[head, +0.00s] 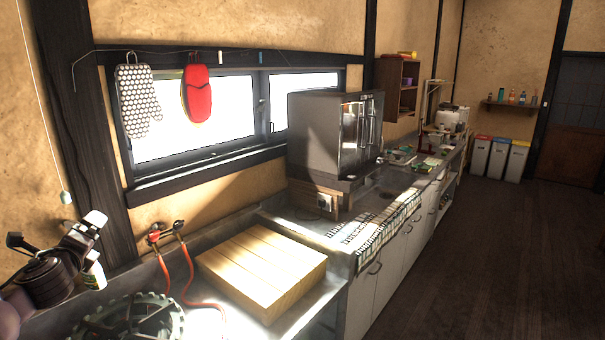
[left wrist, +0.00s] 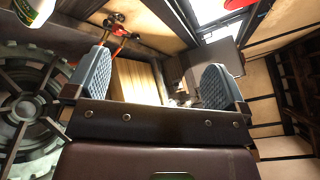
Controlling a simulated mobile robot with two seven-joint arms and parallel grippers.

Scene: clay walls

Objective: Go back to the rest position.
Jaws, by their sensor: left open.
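My left gripper (head: 70,240) is at the lower left of the head view, above the counter's near end and beside the dark stove burner. In the left wrist view its two grey padded fingers (left wrist: 155,82) stand wide apart with nothing between them. Its outline in the head view is partly dark and partly sunlit. My right gripper is in neither view.
A round burner grate (head: 130,318) lies below the gripper; a green-and-white bottle (head: 95,275) stands close by it. A wooden board (head: 262,268) and red hose (head: 188,262) are on the counter. A dark wooden post (head: 85,130) rises behind. The floor (head: 490,270) at right is clear.

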